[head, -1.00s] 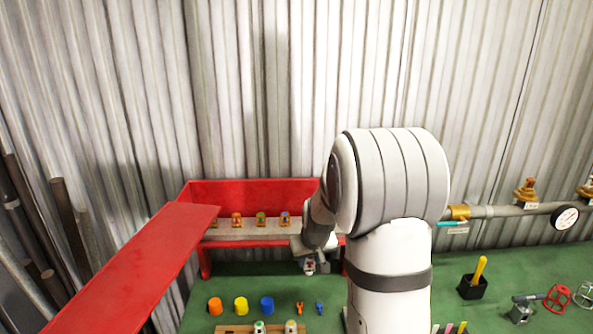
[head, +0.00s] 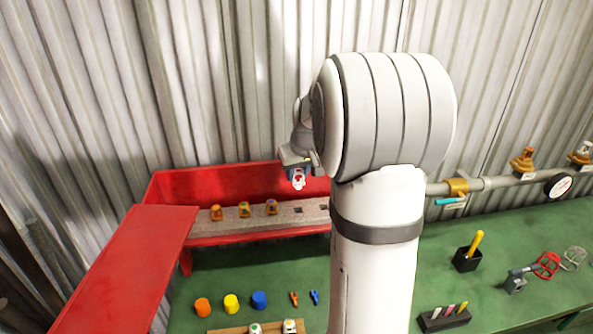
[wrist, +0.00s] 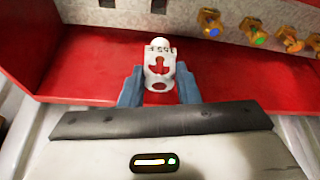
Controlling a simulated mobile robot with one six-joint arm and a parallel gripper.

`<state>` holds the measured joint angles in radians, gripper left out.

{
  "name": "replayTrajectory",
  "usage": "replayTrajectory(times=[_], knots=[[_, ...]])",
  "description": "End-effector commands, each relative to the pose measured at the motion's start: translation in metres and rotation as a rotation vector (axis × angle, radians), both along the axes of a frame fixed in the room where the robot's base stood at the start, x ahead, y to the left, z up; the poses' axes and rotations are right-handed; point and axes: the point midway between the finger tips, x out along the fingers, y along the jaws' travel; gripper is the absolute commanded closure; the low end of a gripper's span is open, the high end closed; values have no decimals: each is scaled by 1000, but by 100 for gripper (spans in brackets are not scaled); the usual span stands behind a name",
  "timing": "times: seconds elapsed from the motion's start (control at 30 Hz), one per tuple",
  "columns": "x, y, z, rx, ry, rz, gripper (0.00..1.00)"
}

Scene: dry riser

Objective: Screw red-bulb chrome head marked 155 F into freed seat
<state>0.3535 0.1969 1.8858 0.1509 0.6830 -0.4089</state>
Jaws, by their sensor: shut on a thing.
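My gripper (head: 298,174) is shut on a chrome-and-white head with red (head: 299,183) and holds it in the air above the right part of the red box. In the wrist view the head (wrist: 159,68) stands between the two blue-grey fingers (wrist: 158,82). Red shows in its openings, and a band near its top carries small lettering that looks like 155 F. A grey pipe (head: 500,182) runs along the wall at the right, with brass heads (head: 522,162) on it. I cannot make out the freed seat; my arm hides part of the pipe.
The open red box (head: 235,178) has a pale rack strip (head: 240,226) with several coloured-bulb brass heads and empty square holes (head: 298,210). Coloured cups (head: 231,303) and small clips stand on the green bench (head: 240,278). A gauge (head: 558,186) and black holder (head: 468,259) are at right.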

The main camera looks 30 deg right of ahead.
Motion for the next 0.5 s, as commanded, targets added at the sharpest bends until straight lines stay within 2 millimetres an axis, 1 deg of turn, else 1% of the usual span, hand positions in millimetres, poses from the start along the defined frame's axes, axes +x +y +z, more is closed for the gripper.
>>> replayTrajectory(times=[0.17,0.5], knots=[[0,2,1,-25,5,-26,98],[0,1,-33,-28,4,-31,98]])
